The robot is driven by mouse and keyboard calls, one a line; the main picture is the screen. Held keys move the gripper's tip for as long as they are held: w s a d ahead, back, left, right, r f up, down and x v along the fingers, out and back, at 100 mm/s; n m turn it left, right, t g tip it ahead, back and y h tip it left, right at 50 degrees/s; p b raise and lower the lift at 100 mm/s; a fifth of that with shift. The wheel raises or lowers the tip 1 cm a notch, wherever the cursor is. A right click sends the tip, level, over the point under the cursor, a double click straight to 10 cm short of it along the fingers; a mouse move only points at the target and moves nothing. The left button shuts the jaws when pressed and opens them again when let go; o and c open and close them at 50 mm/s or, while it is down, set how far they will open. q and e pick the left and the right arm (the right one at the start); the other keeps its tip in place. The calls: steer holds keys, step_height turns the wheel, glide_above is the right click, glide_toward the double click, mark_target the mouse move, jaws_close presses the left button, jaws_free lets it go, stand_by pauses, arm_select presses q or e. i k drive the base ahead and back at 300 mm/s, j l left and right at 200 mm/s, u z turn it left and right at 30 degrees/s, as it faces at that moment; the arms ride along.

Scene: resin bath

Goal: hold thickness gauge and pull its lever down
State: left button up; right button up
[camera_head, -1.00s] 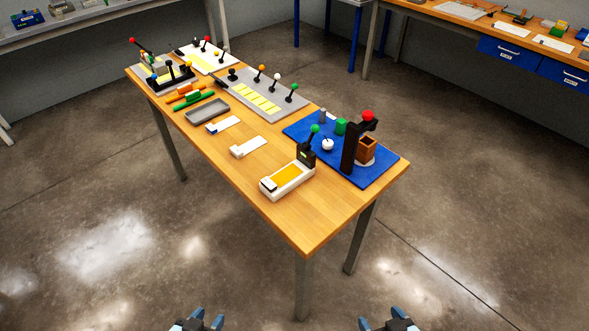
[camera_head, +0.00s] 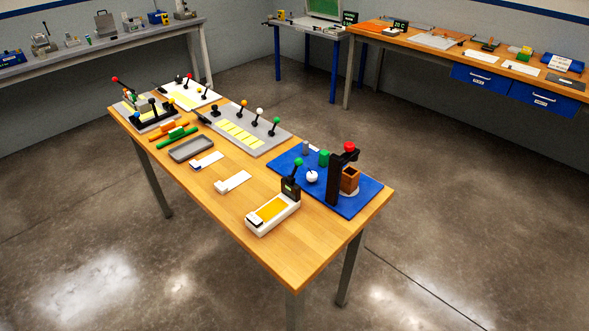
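A white device with a yellow-orange top plate (camera_head: 272,208) stands near the right front part of the wooden table. It looks like the thickness gauge. A black head (camera_head: 291,189) rises at its back end, with a lever tipped by a green ball (camera_head: 298,162). The lever stands up. Nothing touches the device. Neither of my grippers is in view.
Behind the gauge, a blue mat (camera_head: 345,202) carries a black stand with a red knob (camera_head: 349,147), a brown box (camera_head: 349,180) and a white ball. White pieces and a grey tray (camera_head: 192,147) lie to its left. The table's front corner is bare.

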mark_target(298, 161)
steer(key=l+u, duration=0.2)
steer(key=u, duration=0.15)
steer(key=i+l+u, duration=0.1)
steer(key=l+u, duration=0.4)
steer(key=u, duration=0.2)
steer(key=l+u, duration=0.15)
steer(key=l, duration=0.4)
steer(key=k+l+u, duration=0.15)
steer(key=l, duration=0.4)
steer(key=i, duration=0.05)
